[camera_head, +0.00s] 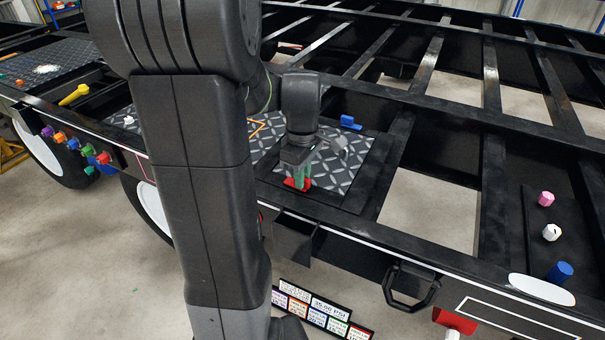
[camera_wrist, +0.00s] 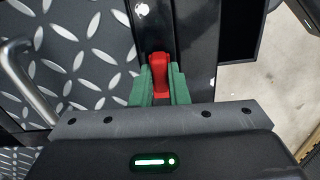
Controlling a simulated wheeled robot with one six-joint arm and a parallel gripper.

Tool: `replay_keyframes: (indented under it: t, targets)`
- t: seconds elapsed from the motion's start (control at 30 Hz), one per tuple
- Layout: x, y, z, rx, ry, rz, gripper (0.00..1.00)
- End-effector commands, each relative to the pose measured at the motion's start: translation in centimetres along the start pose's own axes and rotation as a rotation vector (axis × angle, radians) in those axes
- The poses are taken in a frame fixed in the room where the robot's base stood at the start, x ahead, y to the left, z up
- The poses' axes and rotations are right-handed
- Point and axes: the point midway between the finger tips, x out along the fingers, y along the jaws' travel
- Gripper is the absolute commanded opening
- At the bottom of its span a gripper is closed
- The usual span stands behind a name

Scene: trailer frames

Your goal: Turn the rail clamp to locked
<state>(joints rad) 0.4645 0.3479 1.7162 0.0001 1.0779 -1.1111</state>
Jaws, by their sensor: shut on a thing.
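The rail clamp, seen as a red lever (camera_head: 291,184) on a dark base, sits at the near edge of the diamond-plate panel (camera_head: 350,182) in the head view. The red lever (camera_wrist: 160,66) also shows at the middle of the wrist view, its long side running up and down the picture. My gripper (camera_head: 301,177) reaches down onto it. In the wrist view the green fingers of my gripper (camera_wrist: 161,82) stand on either side of the lever and are shut on it. The lower part of the clamp is hidden, and I cannot read any locked or unlocked mark.
A bent metal handle (camera_wrist: 25,80) stands left of my fingers. A blue piece (camera_head: 350,122) lies behind the gripper. Pink (camera_head: 546,198), white (camera_head: 551,232) and blue (camera_head: 560,271) knobs stand at the right. Open gaps lie between the black frame beams.

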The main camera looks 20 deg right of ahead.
Motion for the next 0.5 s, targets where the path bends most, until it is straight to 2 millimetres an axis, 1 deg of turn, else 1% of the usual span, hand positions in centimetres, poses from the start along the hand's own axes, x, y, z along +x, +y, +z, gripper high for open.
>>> replay_keyframes:
  t: [0.17, 0.5]
  targets:
    - [-0.19, 0.03, -0.01, 0.108, 0.000, 0.001, 0.00]
    - [-0.23, 0.06, -0.02, 0.419, 0.001, 0.001, 0.00]
